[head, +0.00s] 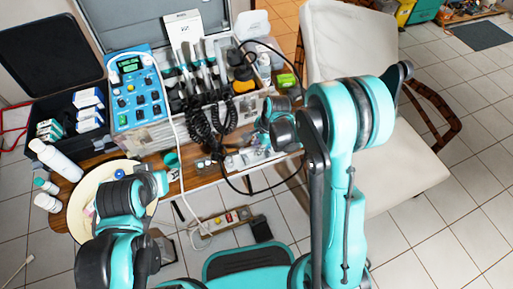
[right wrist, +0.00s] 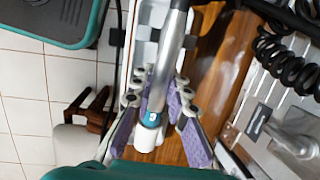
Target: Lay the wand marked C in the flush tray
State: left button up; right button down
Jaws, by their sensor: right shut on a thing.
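My right gripper (right wrist: 163,98) is shut on a silver wand (right wrist: 168,55), with its purple pads on either side. The wand has a teal band with a small white mark that I cannot read surely, and a white end. In the head view my right gripper (head: 268,138) is over the table's front right part; the wand there is mostly hidden. A white tray-like piece (right wrist: 146,38) lies beneath the wand in the wrist view; I cannot tell surely if it is the flush tray. My left gripper (head: 160,180) is over the round cream tray (head: 80,213), its fingers unclear.
Other wands (head: 208,68) stand in the holder with coiled black cords (head: 213,118). A blue control unit (head: 138,88) is left of them. White bottles (head: 57,160) stand at the left. A loose black cable loops below my right gripper. A cream chair (head: 350,45) is at the right.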

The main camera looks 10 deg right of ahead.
jog(key=shift+f+b, duration=0.3)
jog(key=shift+f, duration=0.15)
jog(key=shift+f, duration=0.1)
jog(key=c, duration=1.4)
grip_release()
jog(key=shift+p+v, duration=2.6)
jog(key=shift+v, duration=1.45)
